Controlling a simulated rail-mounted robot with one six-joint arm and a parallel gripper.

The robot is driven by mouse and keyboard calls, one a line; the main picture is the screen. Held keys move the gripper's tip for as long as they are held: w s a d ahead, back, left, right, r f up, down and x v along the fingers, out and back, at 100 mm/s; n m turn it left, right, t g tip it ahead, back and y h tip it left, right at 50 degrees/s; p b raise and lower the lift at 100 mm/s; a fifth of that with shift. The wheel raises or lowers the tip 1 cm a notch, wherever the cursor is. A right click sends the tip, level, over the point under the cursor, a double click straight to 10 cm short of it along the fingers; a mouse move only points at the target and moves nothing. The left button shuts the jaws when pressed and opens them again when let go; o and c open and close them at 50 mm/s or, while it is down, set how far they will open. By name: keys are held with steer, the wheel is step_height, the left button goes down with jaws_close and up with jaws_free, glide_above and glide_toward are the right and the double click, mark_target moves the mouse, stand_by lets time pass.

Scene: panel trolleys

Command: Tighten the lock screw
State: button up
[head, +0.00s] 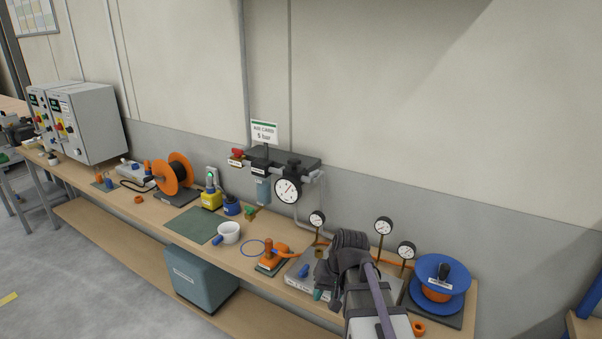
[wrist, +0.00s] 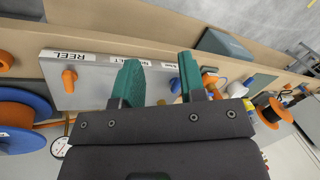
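I cannot tell for certain which part is the lock screw. My gripper (wrist: 158,62) is over the grey valve block, its two teal fingers apart with nothing clearly held between them. The block (wrist: 95,62) carries the label REEL beside an orange handle (wrist: 69,77), plus further labels partly hidden by the fingers. A blue handle (wrist: 174,84) shows just beside the right finger; it also shows in the head view (head: 303,271). A blue reel (head: 427,268) with a black knob (head: 443,271) stands right of my arm. My arm hides much of the block in the head view.
Dial gauges (head: 383,226) stand behind the block. An air regulator (head: 284,163) is on the wall. The bench front edge is narrow.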

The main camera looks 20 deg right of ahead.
mark_target(314, 174)
steer(key=w+d+r+m+t+y, duration=0.1)
steer(key=w+d, duration=0.1)
steer(key=w, duration=0.1)
steer(key=w+d+r+m+t+y, duration=0.1)
steer(key=w+d+t, duration=0.1)
steer(key=w+d, duration=0.1)
steer(key=w+d+r+m+t+y, duration=0.1)
steer(key=w+d+r+t, duration=0.1)
steer(key=w+d, duration=0.1)
steer(key=shift+w+d+y, duration=0.2)
steer(key=shift+w+y, duration=0.2)
steer(key=shift+w, duration=0.5)
steer(key=c, duration=0.3)
steer(key=w+d+r+m+t, duration=0.1)
steer(key=w+d+r+t, duration=0.1)
steer(key=w+d+r+m+t+y, duration=0.1)
steer(key=w+d+r+t, duration=0.1)
steer(key=d+r, duration=0.1)
steer(key=w+d+r+m+t, duration=0.2)
steer(key=w+r, duration=0.1)
steer(key=shift+d+t+y, duration=0.15)
steer(key=shift+t+y, duration=0.15)
steer(key=c, duration=0.3)
steer(key=r+t, duration=0.1)
steer(key=w+r+m+t, duration=0.1)
steer(key=w+d+r+m+t, duration=0.1)
steer(key=r, duration=0.1)
jaws_close()
steer(key=x, duration=1.4)
steer(key=shift+f, duration=0.2)
